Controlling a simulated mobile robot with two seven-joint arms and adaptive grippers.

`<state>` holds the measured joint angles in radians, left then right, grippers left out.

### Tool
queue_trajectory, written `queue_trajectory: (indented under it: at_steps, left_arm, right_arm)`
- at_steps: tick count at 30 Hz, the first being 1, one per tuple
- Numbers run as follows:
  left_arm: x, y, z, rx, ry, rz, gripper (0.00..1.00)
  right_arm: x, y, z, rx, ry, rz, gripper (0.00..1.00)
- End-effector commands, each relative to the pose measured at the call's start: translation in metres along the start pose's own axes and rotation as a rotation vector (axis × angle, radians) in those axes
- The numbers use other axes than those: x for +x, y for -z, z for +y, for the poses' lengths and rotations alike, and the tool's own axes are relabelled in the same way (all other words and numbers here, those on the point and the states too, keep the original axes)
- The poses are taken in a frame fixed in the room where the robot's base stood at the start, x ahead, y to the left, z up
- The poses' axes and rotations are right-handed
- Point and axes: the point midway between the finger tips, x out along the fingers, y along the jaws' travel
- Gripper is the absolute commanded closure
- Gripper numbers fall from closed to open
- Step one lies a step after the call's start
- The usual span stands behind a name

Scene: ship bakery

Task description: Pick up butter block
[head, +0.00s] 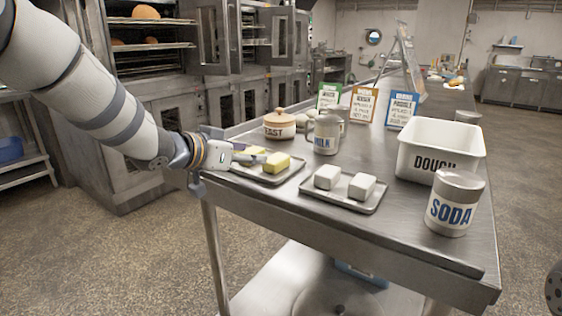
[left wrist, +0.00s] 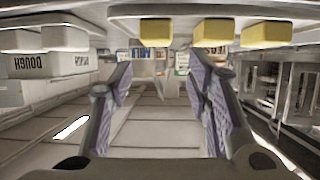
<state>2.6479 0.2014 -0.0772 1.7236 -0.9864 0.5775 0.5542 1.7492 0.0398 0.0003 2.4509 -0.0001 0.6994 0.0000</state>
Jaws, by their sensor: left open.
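Yellow butter blocks (head: 277,162) sit on a metal tray (head: 285,176) near the left edge of the steel table. In the left wrist view, which looks upside down, three butter blocks (left wrist: 214,32) line the top. My left gripper (head: 250,156) is at the tray's left side, close to the blocks and partly covering those behind it. Its two fingers (left wrist: 160,85) are apart with nothing between them. I cannot tell whether a finger touches a block.
Two white blocks (head: 327,176) lie on a second tray (head: 347,198). A yeast jar (head: 279,127), a milk mug (head: 326,136), a dough tub (head: 432,140), a soda canister (head: 453,203) and sign cards (head: 364,104) stand around. Ovens (head: 187,104) are at the left.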

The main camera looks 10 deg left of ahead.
Motion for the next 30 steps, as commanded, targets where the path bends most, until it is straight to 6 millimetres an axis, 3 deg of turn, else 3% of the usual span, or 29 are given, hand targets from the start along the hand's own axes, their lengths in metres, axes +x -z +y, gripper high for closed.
queue_trajectory:
  at_steps: [1, 5, 12, 20, 21, 26, 30]
  left_arm:
    - [0.016, -0.010, 0.000, -0.003, -0.003, -0.014, 0.55]
    - [0.030, -0.008, 0.001, -0.002, -0.003, -0.010, 0.55]
    - [0.073, -0.014, 0.004, -0.002, -0.003, -0.009, 0.55]
    - [0.078, -0.009, 0.005, -0.002, -0.002, -0.004, 0.55]
    - [0.078, -0.009, 0.005, -0.002, -0.002, -0.004, 0.57]
    - [0.077, -0.009, 0.004, -0.002, -0.002, -0.004, 0.94]
    - [0.077, -0.008, 0.004, -0.002, -0.002, -0.003, 0.94]
  right_arm:
    - [0.007, -0.005, 0.000, 0.000, -0.001, -0.024, 1.00]
    - [0.011, -0.007, 0.001, 0.000, -0.002, -0.034, 1.00]
    - [0.023, -0.016, 0.001, 0.001, -0.003, -0.072, 1.00]
    - [0.024, -0.016, 0.001, 0.000, -0.003, -0.072, 1.00]
    - [0.024, -0.016, 0.001, 0.000, -0.003, -0.072, 1.00]
    - [0.023, -0.016, 0.001, 0.000, -0.003, -0.071, 1.00]
    - [0.023, -0.016, 0.001, 0.000, -0.003, -0.071, 1.00]
